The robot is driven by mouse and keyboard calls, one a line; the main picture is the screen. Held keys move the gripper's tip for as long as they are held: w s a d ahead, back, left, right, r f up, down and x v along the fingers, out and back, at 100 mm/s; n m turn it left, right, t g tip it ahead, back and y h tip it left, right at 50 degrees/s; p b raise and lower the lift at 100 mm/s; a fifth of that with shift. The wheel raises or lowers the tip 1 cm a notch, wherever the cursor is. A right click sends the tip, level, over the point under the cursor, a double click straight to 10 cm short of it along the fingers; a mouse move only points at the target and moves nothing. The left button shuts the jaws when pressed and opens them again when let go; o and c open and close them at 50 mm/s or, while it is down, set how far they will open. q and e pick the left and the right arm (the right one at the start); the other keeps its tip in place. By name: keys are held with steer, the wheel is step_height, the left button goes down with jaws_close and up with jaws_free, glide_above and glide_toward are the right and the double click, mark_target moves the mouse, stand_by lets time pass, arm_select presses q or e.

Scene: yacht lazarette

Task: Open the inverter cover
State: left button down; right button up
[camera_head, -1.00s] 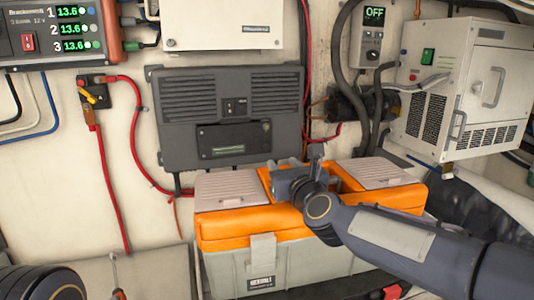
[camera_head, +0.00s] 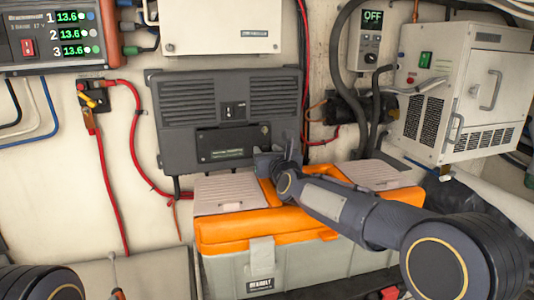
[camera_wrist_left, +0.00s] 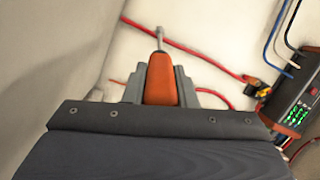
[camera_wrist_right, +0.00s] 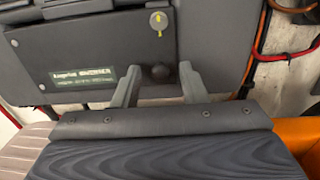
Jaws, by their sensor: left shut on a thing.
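The inverter (camera_head: 190,100) is a dark grey wall box with vents. Its cover (camera_head: 230,142), a darker labelled panel, is closed at the lower front. In the head view this gripper (camera_head: 280,160) is by the inverter's lower right corner. My left gripper (camera_wrist_left: 160,90) is shut on an orange-handled screwdriver (camera_wrist_left: 160,78), shaft pointing away.
An orange and grey toolbox (camera_head: 285,228) stands right below the inverter, under my right arm. A red cable (camera_head: 138,150) runs left of it. A white heater-like box (camera_head: 455,90) and dark hoses (camera_head: 375,110) are at the right. A power supply (camera_head: 60,38) hangs upper left.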

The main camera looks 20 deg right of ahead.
jaws_close()
arm_select(q)
steer(key=shift+r, duration=0.2)
arm_select(e)
steer(key=shift+s+r, duration=0.1)
steer(key=shift+r, duration=0.05)
